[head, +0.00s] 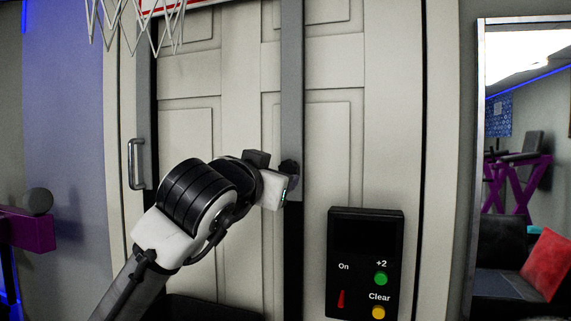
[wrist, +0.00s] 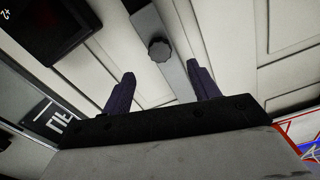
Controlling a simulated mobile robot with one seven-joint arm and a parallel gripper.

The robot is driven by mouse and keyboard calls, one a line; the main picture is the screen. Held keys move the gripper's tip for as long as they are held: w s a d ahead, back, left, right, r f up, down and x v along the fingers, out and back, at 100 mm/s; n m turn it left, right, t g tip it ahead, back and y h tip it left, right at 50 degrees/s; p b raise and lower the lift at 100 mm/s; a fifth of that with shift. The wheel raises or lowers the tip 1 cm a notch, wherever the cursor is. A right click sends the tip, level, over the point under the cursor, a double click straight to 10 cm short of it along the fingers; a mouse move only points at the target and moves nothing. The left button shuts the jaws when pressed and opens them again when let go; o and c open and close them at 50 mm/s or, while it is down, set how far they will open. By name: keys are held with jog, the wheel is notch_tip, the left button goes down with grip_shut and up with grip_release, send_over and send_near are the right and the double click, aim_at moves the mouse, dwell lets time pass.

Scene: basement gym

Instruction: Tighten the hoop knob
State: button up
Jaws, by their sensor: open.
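The hoop knob (wrist: 159,50) is a dark, lobed round knob on a grey metal strut (wrist: 150,22) in the wrist view. It also shows in the head view (head: 289,168), partly hidden behind the end of my arm. My gripper (wrist: 163,80) is open, with its two dark fingers apart. The knob appears beyond the fingertips and between them, with nothing held. In the head view my gripper (head: 283,190) is close to the strut at the knob's height. Whether a finger touches the knob cannot be told.
A white panelled door (head: 335,60) stands behind the struts. The hoop net (head: 135,22) hangs at the top left. A black control box (head: 365,235) with buttons is on the right, below the knob. A metal door handle (head: 136,163) is on the left.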

aim_at(287, 170)
jog(key=p+x, duration=0.2)
jog(key=x, duration=0.6)
jog(key=shift+s, duration=0.1)
jog(key=shift+c, duration=0.2)
jog(key=c, duration=0.9)
